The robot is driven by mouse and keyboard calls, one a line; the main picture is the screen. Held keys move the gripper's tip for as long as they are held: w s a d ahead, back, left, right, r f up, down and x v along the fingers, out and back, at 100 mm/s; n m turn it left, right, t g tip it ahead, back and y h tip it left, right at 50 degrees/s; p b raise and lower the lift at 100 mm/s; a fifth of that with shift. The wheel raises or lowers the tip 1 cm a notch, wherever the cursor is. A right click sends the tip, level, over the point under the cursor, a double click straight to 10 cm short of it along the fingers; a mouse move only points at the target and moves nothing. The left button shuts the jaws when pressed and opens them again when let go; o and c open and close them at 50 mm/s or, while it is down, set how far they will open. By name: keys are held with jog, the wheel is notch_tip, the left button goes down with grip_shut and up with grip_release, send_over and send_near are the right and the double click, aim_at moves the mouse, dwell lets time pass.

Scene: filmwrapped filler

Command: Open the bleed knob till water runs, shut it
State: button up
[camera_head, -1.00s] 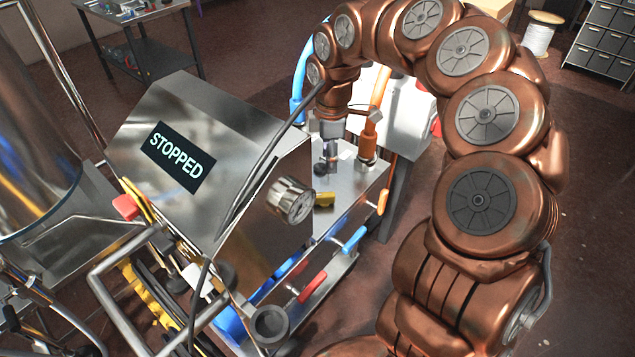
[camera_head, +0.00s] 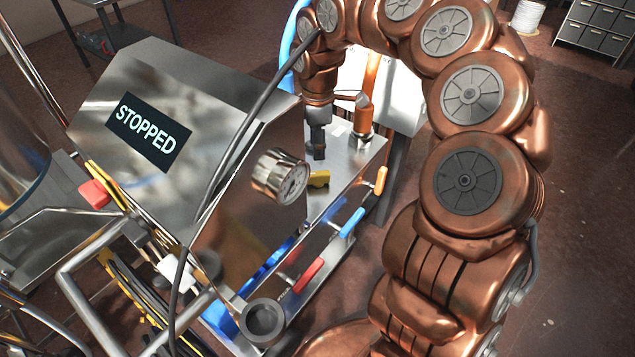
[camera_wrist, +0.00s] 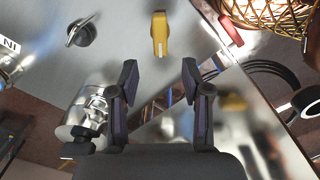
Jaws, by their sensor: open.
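A small black knob (camera_wrist: 82,33) with a pale pointer line stands on the steel panel at the upper left of the wrist view. A yellow lever-like handle (camera_wrist: 160,35) is on the panel straight beyond my fingers; it also shows in the head view (camera_head: 319,179) right of the gauge. I cannot tell for certain which is the bleed knob. My gripper (camera_wrist: 160,82) is open and empty, its fingers apart and clear of both handles. In the head view my gripper (camera_head: 317,143) points down over the panel just behind the yellow handle. I see no running water.
A steel box with a STOPPED display (camera_head: 149,133) and a round gauge (camera_head: 280,177) stands left of my gripper. An orange pipe (camera_head: 367,104) rises close on its right. Blue (camera_head: 351,222), red (camera_head: 308,274) and orange (camera_head: 381,180) handles line the front edge.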

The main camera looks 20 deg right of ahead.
aim_at(318, 173)
notch_tip(318, 173, down, 3)
jog(key=shift+r+b, duration=0.1)
jog(key=shift+b, duration=0.65)
jog(key=shift+f, duration=3.8)
grip_shut()
